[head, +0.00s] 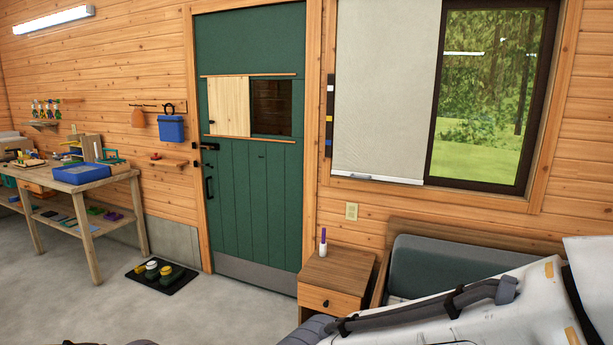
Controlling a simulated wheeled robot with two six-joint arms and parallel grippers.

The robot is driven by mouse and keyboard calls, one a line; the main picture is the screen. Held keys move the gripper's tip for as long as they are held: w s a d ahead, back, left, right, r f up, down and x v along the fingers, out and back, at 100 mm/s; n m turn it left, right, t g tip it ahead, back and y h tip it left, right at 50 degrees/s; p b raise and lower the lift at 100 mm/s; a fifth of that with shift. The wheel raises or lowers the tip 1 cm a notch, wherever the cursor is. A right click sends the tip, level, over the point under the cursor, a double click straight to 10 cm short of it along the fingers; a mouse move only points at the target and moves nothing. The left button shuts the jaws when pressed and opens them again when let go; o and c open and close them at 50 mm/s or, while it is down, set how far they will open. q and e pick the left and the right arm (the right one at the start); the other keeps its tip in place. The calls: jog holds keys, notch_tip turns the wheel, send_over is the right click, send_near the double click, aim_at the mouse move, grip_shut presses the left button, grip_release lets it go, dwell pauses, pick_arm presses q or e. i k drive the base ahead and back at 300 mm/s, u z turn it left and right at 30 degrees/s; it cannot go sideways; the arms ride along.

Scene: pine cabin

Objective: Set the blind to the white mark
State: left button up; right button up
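The pale grey blind (385,80) hangs over the left part of the window in the head view. Its bottom bar (375,179) is near the lower window frame, with a small pale piece on it. A narrow strip of coloured marks (329,118) runs down the wall beside the blind's left edge. The blind's bottom bar is lower than all of these marks. Neither of my grippers shows in this view.
A wooden nightstand (335,285) with a small white and purple bottle (322,243) stands below the window's left side. A green door (250,190) and a cluttered workbench (85,182) are left.

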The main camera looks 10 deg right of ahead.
aim_at(352, 174)
jog(key=u, duration=0.1)
jog(key=i, duration=1.9)
jog(key=z, duration=1.3)
jog(key=k, duration=0.65)
jog(key=u, duration=0.7)
jog(key=i, duration=0.65)
jog(key=u, duration=0.6)
jog(key=i, duration=1.45)
jog(key=z, duration=0.8)
